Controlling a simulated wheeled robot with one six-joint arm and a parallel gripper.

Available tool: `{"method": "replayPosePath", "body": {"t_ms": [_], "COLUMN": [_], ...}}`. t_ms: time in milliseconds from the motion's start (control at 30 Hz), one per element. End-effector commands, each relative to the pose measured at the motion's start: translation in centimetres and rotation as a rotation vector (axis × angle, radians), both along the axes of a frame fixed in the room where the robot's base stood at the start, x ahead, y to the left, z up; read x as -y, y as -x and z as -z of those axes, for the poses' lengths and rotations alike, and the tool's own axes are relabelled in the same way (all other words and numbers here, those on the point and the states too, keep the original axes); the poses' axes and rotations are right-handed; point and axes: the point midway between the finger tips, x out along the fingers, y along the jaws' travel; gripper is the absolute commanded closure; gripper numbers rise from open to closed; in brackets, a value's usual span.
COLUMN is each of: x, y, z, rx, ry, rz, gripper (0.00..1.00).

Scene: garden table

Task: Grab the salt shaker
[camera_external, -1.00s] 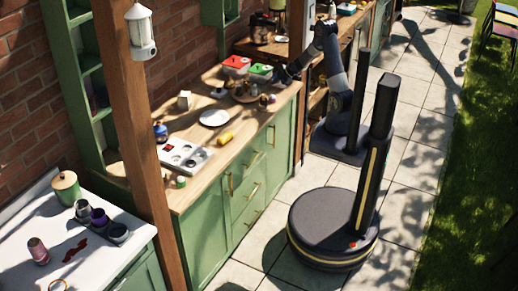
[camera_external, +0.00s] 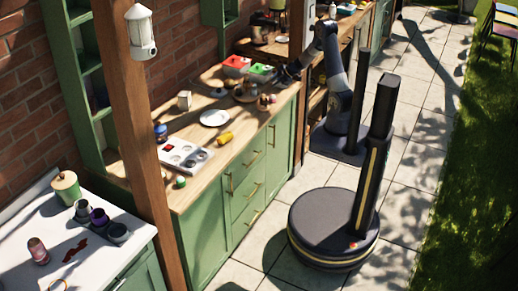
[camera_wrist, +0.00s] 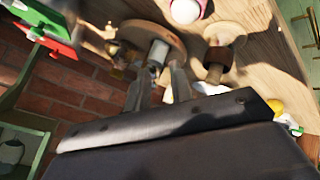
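A small pale grey-white cylinder (camera_wrist: 157,54), which looks like the salt shaker, stands at the round wooden board (camera_wrist: 133,30) in the wrist view. My gripper (camera_wrist: 158,78) is open, its two fingers spread with the cylinder in line between their tips. I cannot tell whether the fingertips reach around it or stop short of it. Nothing looks clamped. The shaker is too small to pick out there.
A dark brown turned-wood piece (camera_wrist: 217,58) stands right beside the board in the wrist view. A white plate (camera_external: 214,118) and a yellow item (camera_external: 224,138) lie nearer on the counter.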

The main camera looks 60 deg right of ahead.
Motion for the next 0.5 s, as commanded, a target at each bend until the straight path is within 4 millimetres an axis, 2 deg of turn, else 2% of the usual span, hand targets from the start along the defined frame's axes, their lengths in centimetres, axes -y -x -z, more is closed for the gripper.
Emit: {"method": "replayPosePath", "body": {"t_ms": [33, 400, 500], "x": [0.00, 0.00, 0.00], "y": [0.00, 0.00, 0.00], "z": [0.00, 0.00, 0.00], "rx": [0.000, 0.000, 0.000], "ry": [0.000, 0.000, 0.000], "rz": [0.000, 0.000, 0.000], "gripper": [0.74, 0.45, 0.45]}}
